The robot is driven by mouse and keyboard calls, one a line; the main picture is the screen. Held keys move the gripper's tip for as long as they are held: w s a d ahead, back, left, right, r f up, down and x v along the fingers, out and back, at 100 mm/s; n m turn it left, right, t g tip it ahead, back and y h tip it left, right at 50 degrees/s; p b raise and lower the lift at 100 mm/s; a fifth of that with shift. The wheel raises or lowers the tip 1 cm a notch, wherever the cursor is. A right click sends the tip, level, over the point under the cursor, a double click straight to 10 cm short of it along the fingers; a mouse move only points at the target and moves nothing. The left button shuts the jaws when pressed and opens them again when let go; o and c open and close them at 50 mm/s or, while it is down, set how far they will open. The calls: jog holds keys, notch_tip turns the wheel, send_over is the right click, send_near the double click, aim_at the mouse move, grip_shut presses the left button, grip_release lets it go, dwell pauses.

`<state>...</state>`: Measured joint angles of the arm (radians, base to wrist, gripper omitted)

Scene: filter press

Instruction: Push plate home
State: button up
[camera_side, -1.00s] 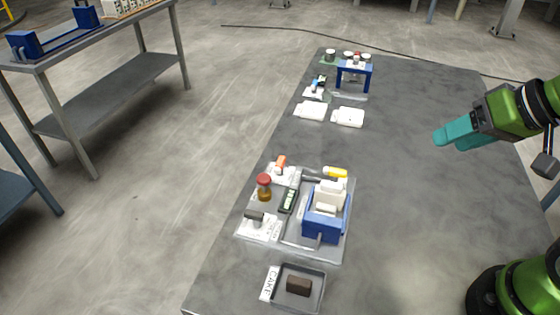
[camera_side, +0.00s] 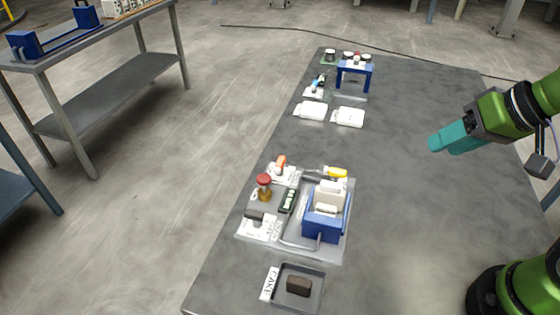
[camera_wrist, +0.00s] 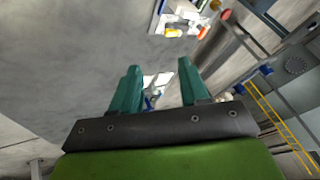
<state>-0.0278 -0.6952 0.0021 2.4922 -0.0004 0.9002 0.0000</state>
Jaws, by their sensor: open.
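The small filter press (camera_side: 322,228) is a blue frame standing in a grey tray on the table, in the lower middle of the side view. White plates (camera_side: 330,194) stand in its frame; I cannot tell at this size whether they touch each other. My gripper (camera_side: 435,143) has teal fingers and hangs in the air to the right of the press, well apart from it. In the wrist view my gripper (camera_wrist: 162,82) shows two separate fingers with nothing between them. Part of the press area (camera_wrist: 183,12) shows at the top edge of the wrist view.
A black tray with a dark brown block (camera_side: 299,286) lies at the near edge. A red-topped jar (camera_side: 264,188) and a yellow-ended tool (camera_side: 336,173) are beside the press. White pads (camera_side: 348,117) and a blue stand (camera_side: 354,70) are farther back.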

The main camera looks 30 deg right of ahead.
jog(key=w+a+n+g, duration=0.4)
jog(key=w+a+n, duration=0.15)
jog(key=w, duration=0.25)
jog(key=n+g+h, duration=0.2)
jog(key=n+g, duration=0.1)
jog(key=n, duration=0.4)
send_over(332, 184)
notch_tip(332, 184, down, 16)
jog(key=shift+w+f, duration=0.1)
jog(key=shift+f, duration=0.1)
grip_shut()
